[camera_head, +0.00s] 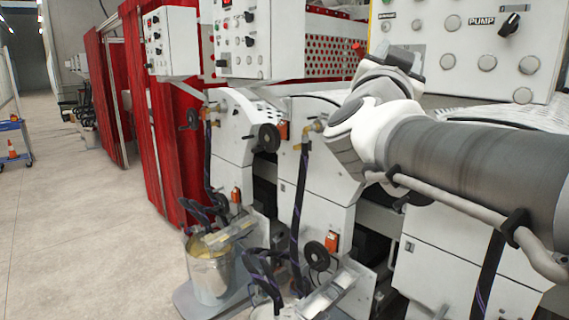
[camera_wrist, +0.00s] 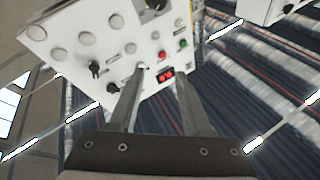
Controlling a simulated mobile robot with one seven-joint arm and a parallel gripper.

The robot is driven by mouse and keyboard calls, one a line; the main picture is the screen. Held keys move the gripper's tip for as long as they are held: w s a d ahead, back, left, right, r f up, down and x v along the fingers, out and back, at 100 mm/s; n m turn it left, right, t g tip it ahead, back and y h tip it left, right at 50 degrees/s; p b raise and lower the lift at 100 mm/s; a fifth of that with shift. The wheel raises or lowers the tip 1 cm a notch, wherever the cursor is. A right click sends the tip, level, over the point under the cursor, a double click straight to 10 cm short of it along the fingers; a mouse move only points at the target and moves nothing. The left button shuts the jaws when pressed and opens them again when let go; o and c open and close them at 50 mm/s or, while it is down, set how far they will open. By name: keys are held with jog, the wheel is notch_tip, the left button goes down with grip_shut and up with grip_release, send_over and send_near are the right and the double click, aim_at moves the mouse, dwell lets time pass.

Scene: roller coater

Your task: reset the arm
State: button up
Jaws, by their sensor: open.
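My arm reaches in from the right edge of the head view, with a grey sleeve and white joints. Its far end rises in front of the white machines, close to a control panel marked PUMP (camera_head: 470,45). The fingers cannot be made out clearly there. In the wrist view my gripper (camera_wrist: 162,75) is open, with two dark fingers apart and nothing between them.
White roller machines (camera_head: 320,190) stand close below and beside my arm. Another control box (camera_head: 258,40) hangs left of it. A metal bucket (camera_head: 211,272) with hoses stands on a low base. Red curtains (camera_head: 165,130) line the aisle. Open floor (camera_head: 90,230) lies at the left.

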jog(key=s+a+f+n+g+y, duration=0.2)
jog(key=a+f+n+y, duration=0.3)
jog(key=f, duration=0.3)
jog(key=s+a+f+n+g+y, duration=0.25)
jog(key=f+n+y, duration=0.25)
jog(key=f+y, duration=0.3)
jog(key=s+d+f+g+h, duration=0.2)
jog(key=s+d+f+g, duration=0.2)
jog(key=s+f+g, duration=0.5)
jog(key=s+f, duration=0.7)
jog(key=f, duration=0.3)
jog(key=shift+f+h, duration=0.3)
jog(key=shift+f, duration=0.05)
